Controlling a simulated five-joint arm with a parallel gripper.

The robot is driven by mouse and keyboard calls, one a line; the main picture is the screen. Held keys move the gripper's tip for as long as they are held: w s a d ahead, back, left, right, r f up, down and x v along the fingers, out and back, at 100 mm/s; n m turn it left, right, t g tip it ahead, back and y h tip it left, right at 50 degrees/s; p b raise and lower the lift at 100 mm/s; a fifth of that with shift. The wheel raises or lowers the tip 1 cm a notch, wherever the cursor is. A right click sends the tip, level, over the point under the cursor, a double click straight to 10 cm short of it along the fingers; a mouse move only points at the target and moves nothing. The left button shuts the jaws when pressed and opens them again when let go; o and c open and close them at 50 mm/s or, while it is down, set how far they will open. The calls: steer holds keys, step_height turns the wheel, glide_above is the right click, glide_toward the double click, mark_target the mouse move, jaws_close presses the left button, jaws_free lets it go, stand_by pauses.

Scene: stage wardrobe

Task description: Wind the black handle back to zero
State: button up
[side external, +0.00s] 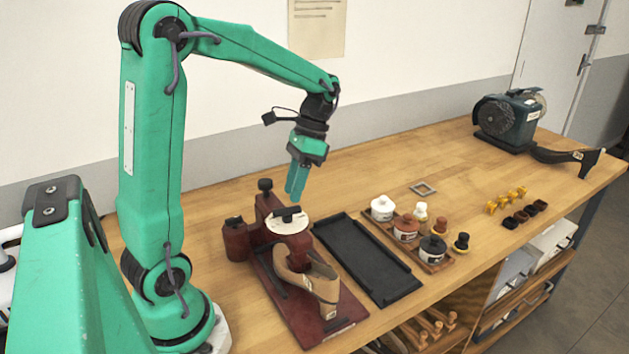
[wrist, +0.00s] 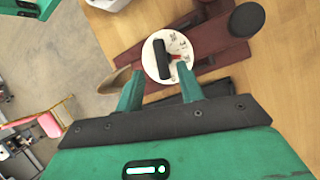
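The black handle (wrist: 162,60) is a short bar on a round white dial (wrist: 184,44) with dark marks and a small red pointer. In the side view the handle (side external: 287,211) and dial (side external: 289,228) sit on top of a dark red device (side external: 262,203) that bears a tan shoe form (side external: 312,283). My gripper (side external: 296,198) points down just above the handle, apparently without touching it. In the wrist view my gripper (wrist: 160,70) is open, its two green fingers apart with the handle's near end between them in the picture. The pointer's reading is too small to tell.
A black tray (side external: 366,262) lies right of the device, then a wooden tray (side external: 439,266) with several lidded jars. A dark red pot (side external: 235,240) stands close left. A green machine (side external: 508,117) is at the far right. The bench between is mostly clear.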

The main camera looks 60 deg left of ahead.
mark_target(287, 214)
steer(key=shift+x, duration=1.75)
steer(key=shift+a, duration=0.1)
jaws_close()
